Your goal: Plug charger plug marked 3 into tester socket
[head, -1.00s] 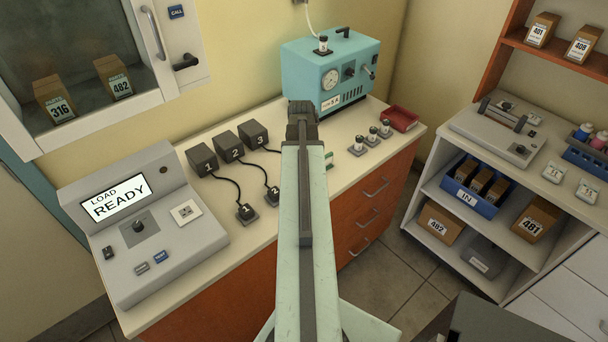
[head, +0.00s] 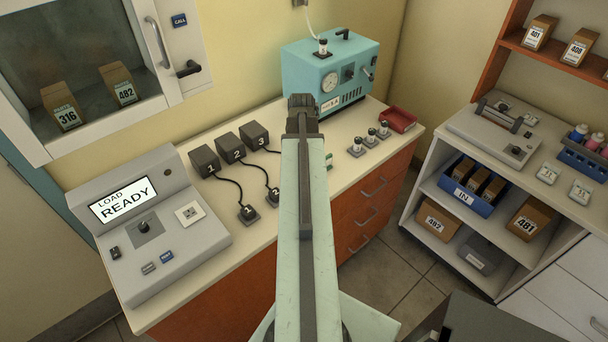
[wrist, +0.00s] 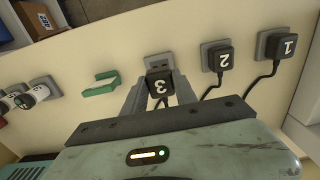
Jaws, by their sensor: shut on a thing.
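In the wrist view, my gripper (wrist: 159,84) is shut on the black plug marked 3 (wrist: 158,88), one finger on each side of it. Its grey holder (wrist: 158,62) shows just beyond the plug; I cannot tell how far the plug is clear of it. In the head view, my arm hides plug 3, while the charger block marked 3 (head: 254,133) stands on the counter. The tester (head: 150,235) with a "LOAD READY" screen is at the left, its white socket (head: 189,212) empty on the sloped panel.
Plugs 1 (wrist: 286,46) and 2 (wrist: 221,60) sit in holders beside plug 3, cords trailing. A green bracket (wrist: 100,84) is on its other side. A teal machine (head: 330,75), several vials and a red tray (head: 398,120) stand farther along the counter.

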